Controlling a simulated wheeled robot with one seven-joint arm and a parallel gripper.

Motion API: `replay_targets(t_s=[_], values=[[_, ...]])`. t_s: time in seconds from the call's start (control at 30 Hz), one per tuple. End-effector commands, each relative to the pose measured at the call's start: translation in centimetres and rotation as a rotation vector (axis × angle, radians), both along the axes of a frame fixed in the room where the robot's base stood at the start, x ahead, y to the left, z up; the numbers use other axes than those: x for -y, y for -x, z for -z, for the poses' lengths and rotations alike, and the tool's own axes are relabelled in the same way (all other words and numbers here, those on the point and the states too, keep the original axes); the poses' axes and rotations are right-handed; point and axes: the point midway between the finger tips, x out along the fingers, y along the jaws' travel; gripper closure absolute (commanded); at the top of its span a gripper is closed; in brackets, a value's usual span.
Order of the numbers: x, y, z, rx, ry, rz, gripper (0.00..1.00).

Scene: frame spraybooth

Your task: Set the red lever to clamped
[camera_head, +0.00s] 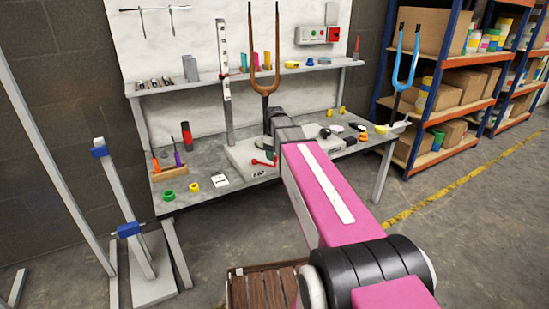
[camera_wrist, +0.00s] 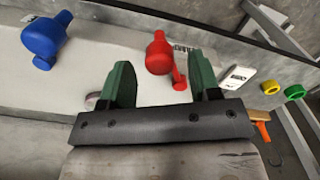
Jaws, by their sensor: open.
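The red lever (camera_wrist: 159,55) shows in the wrist view, a rounded red handle with a smaller red knob at its lower right, mounted on a pale base. In the head view the red lever (camera_head: 263,162) is low at the front of a light base block (camera_head: 243,158) on the bench. My gripper (camera_wrist: 162,80) is open, with its two green fingers on either side of the red lever in the picture. Nothing is held, and contact cannot be told. A blue lever (camera_wrist: 46,41) sits to the left in the wrist view. The lever's set position cannot be read from its label.
A blue-tipped stand (camera_head: 128,229) is left of the bench. Shelving (camera_head: 437,90) stands at the right.

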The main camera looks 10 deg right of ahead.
Motion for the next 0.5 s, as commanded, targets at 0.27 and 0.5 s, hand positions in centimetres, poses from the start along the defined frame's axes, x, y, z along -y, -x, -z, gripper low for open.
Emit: replay_targets(t_s=[0.27,0.5], values=[[0.0,0.0,1.9,0.0,0.0,0.0,0.43],[0.0,0.0,2.0,0.0,0.0,0.0,0.43]])
